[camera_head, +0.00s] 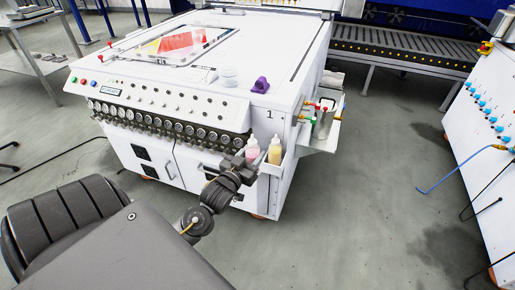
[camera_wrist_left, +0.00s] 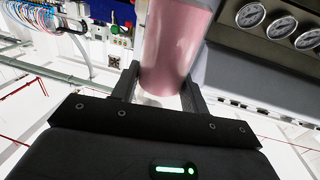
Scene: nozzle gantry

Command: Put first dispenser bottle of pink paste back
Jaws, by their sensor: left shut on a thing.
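The pink paste bottle (camera_head: 252,149) stands at the front right corner of the white machine, beside a yellow bottle (camera_head: 274,151). My left gripper (camera_head: 243,163) is shut on the pink bottle. In the left wrist view, the pink bottle (camera_wrist_left: 172,48) is between the two fingers of my left gripper (camera_wrist_left: 161,92). A white bottle holder (camera_head: 286,160) is on the machine's corner, and the yellow bottle sits in it. I cannot tell whether the pink bottle rests in the holder or hangs just above it. My right gripper is not in view.
The white machine (camera_head: 185,170) has a row of gauges (camera_head: 170,126) along its front, close to my left arm. A purple item (camera_head: 261,85) and white round containers (camera_head: 229,77) lie on its top. A side shelf (camera_head: 325,135) holds more items.

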